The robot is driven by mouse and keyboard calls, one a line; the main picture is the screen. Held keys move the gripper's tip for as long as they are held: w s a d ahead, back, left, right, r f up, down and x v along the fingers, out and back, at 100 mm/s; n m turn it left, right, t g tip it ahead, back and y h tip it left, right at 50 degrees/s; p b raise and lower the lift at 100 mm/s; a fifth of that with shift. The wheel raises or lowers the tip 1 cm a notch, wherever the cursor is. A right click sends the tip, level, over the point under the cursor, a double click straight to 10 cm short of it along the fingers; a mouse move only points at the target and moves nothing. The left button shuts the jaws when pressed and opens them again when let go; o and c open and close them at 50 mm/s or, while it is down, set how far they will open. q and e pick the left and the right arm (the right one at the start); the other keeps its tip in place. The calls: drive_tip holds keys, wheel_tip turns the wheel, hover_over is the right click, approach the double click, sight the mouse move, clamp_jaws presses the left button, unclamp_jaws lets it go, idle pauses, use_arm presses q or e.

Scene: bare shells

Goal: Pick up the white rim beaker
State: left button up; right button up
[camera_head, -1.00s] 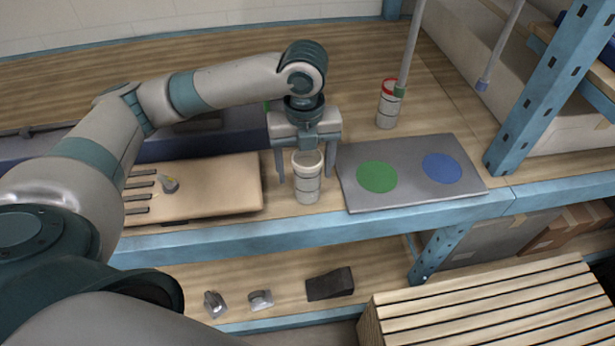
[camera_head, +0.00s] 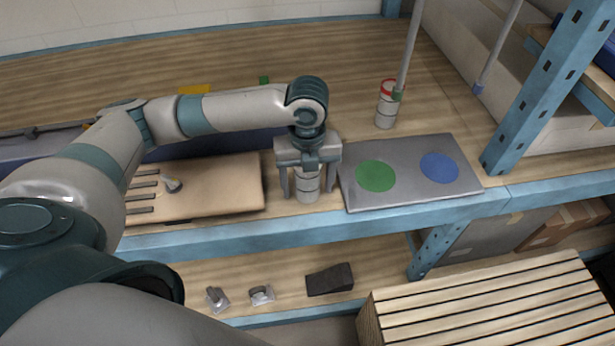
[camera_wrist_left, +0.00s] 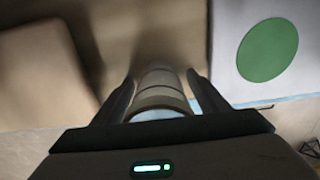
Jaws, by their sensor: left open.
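The white rim beaker (camera_head: 307,185) stands upright on the shelf between the beige board and the grey plate. My left gripper (camera_head: 307,190) is above it, pointing down, with a finger on each side of the beaker. The jaws are open, and the gripper body hides the beaker's rim in the head view. In the left wrist view the beaker (camera_wrist_left: 160,88) sits between the two open fingers (camera_wrist_left: 165,95). A second, red-rimmed beaker (camera_head: 386,108) stands farther back on the right. My right gripper is not seen.
The grey plate (camera_head: 408,195) with a green disc (camera_head: 376,176) and a blue disc (camera_head: 439,167) lies just right of the beaker. The beige board (camera_head: 225,185) lies to the left. A blue post (camera_head: 540,90) rises at the right. A slatted crate (camera_head: 480,310) stands lower in front.

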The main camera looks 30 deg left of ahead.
use_arm(q)
drive_tip(key=c, duration=1.2)
drive_tip(key=shift+r, duration=0.15)
drive_tip(key=shift+r+b, duration=0.35)
drive_tip(key=shift+r, duration=0.15)
wheel_tip(320, 180, up, 2)
drive_tip(key=shift+w+r+b, duration=0.1)
drive_tip(key=shift+r+b, duration=0.05)
drive_tip(key=shift+b, duration=0.3)
drive_tip(key=s+d+r, duration=0.2)
drive_tip(key=d, duration=0.1)
drive_tip(key=s+d+r+b, duration=0.1)
drive_tip(key=s+d+r, duration=0.1)
drive_tip(key=d+r, duration=0.1)
drive_tip(key=s+d+r+b, duration=0.1)
drive_tip(key=s+d+r, duration=0.1)
drive_tip(key=d, duration=0.1)
drive_tip(key=shift+s+d+r, duration=0.25)
drive_tip(key=shift+d, duration=0.15)
